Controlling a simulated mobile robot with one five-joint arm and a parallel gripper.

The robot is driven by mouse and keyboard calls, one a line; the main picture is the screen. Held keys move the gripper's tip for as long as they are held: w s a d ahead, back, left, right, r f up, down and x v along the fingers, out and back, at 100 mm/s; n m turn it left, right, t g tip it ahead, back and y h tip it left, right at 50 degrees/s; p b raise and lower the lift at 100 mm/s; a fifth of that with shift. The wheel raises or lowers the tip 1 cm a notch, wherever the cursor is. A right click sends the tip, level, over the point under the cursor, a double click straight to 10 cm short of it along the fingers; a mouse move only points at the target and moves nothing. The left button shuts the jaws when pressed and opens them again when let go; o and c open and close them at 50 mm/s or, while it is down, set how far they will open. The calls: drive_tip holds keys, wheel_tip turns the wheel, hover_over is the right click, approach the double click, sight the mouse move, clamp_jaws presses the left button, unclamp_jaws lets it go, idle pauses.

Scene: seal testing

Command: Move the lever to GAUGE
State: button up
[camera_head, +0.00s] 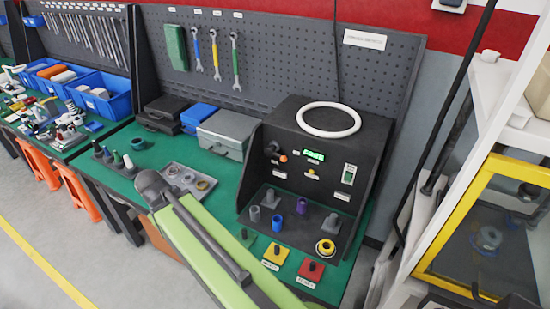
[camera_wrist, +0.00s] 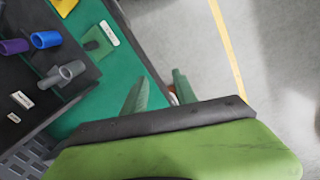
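A black test station (camera_head: 372,150) with a sloped front panel stands on the green bench in the head view. I cannot tell which is the lever, and the labels are too small to read. My gripper (camera_wrist: 160,90) shows two green fingers spread apart in the wrist view, empty, over the bench edge and floor. In the head view it is hidden, and the panel is apart from my arm.
Grey, blue and purple cups (camera_head: 302,205) stand on the station's base. Green, yellow (camera_head: 276,256) and red (camera_head: 311,270) pads lie in front. A tray of rings (camera_head: 188,182) and a grey case (camera_head: 226,135) are left. A yellow-framed cabinet (camera_head: 440,245) is right.

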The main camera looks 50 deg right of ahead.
drive_tip(key=w+d+m+h+b, duration=0.1)
drive_tip(key=d+h+b, duration=0.4)
drive_tip(key=d, duration=0.9)
drive_tip(key=m+g+h+b, duration=0.1)
drive_tip(key=g+h+b, duration=0.1)
drive_tip(key=h, duration=0.6)
approach(279, 157)
drive_tip(key=b+x, duration=0.1)
drive_tip(key=x, duration=0.2)
drive_tip(key=b+x, duration=0.1)
drive_tip(key=x, duration=0.3)
drive_tip(key=b+x, duration=0.2)
drive_tip(key=x, duration=0.1)
drive_tip(key=shift+w+d+f, duration=0.1)
drive_tip(key=shift+w+d, duration=0.1)
drive_tip(key=shift+w, duration=0.1)
clamp_jaws()
drive_tip(key=shift+s+f, duration=0.1)
drive_tip(key=shift+f, duration=0.05)
